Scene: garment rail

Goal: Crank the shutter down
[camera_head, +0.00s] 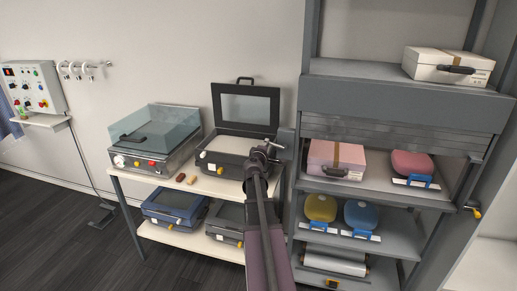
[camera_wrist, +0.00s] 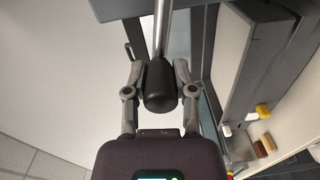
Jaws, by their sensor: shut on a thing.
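The shutter (camera_head: 400,138) is a grey slatted strip showing a short way below its housing (camera_head: 395,103) on the grey shelf unit. The crank's black grip (camera_wrist: 160,88) fills the gap between the fingers in the wrist view, with a metal rod (camera_wrist: 162,28) running up from it. My gripper (camera_wrist: 160,90) is shut on this grip, one finger on each side. In the head view my gripper (camera_head: 265,153) is by the unit's left post; my arm and fingers hide most of the crank there.
A pink box (camera_head: 325,170) and a red case (camera_head: 411,164) stand on the shelf below the shutter. A white box (camera_head: 449,66) sits above. A table (camera_head: 157,183) with an open-lidded device (camera_head: 245,108) is close left of my arm. A yellow knob (camera_head: 475,211) sticks out at right.

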